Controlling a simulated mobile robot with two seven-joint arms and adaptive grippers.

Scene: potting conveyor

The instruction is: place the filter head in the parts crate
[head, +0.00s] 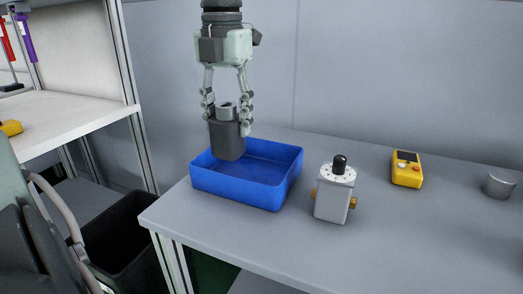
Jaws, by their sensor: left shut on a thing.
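The filter head is a dark grey block-like part (227,138) with a metal ring on its top. My left gripper (227,110) points down and is shut on it, with a finger on each side. The parts crate is an open blue tray (236,191) on the grey table. The filter head hangs over the crate's back left part, and its lower end overlaps the crate in the picture. I cannot tell how far it is above the crate floor. The visible crate floor is bare. My right gripper is not in view.
A white-grey device with a black knob and brass side fittings (334,194) stands right of the crate. A yellow meter (406,169) and a grey metal cylinder (500,185) are further right. A black bin (118,243) stands below, left of the table (270,232). The table's front right is clear.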

